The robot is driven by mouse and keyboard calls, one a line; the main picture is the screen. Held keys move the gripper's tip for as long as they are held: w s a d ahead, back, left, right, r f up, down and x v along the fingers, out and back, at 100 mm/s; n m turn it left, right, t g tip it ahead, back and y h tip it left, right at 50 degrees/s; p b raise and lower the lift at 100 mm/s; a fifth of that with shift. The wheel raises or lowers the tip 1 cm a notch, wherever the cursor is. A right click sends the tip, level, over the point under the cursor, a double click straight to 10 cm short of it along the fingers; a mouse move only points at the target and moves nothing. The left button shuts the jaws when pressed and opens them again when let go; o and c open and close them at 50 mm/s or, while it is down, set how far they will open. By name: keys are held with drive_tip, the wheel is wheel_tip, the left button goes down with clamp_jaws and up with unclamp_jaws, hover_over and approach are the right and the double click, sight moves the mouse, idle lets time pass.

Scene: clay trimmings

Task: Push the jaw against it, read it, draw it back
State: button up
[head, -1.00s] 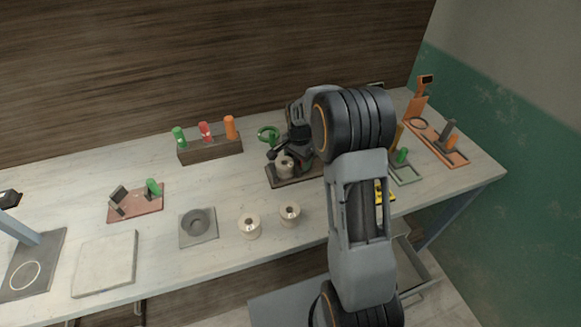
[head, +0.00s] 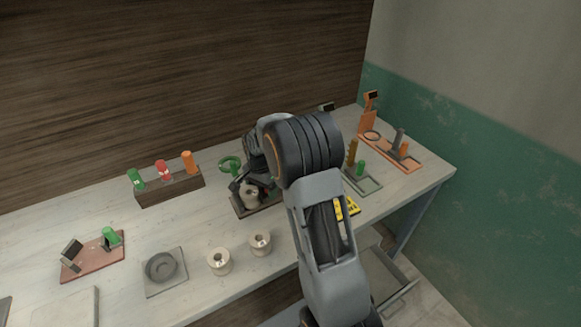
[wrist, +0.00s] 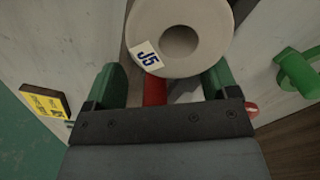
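A pale cylindrical piece with a round hole and a "J5" label (wrist: 180,42) is close in front of my gripper (wrist: 162,80) in the wrist view. In the head view the piece (head: 251,197) stands on a dark tray (head: 240,210). My gripper's two green-padded fingers are apart. A red bar (wrist: 154,92) shows between them, narrower than the gap and seemingly clear of both fingers. Whether the red bar touches the piece I cannot tell. In the head view my arm hides the fingers and part of the tray. No reading can be made out.
A green ring (head: 229,166) stands behind the tray. Two pale spools (head: 219,262) are in front. A wooden block (head: 170,189) holds green, red and orange pegs. A yellow tag (head: 346,208) is beside my arm.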

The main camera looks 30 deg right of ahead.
drive_tip(key=o, duration=0.4)
drive_tip(key=shift+r, duration=0.15)
wheel_tip(320, 180, up, 7)
drive_tip(key=p, duration=0.5)
drive_tip(key=shift+w, duration=0.1)
idle(0.4)
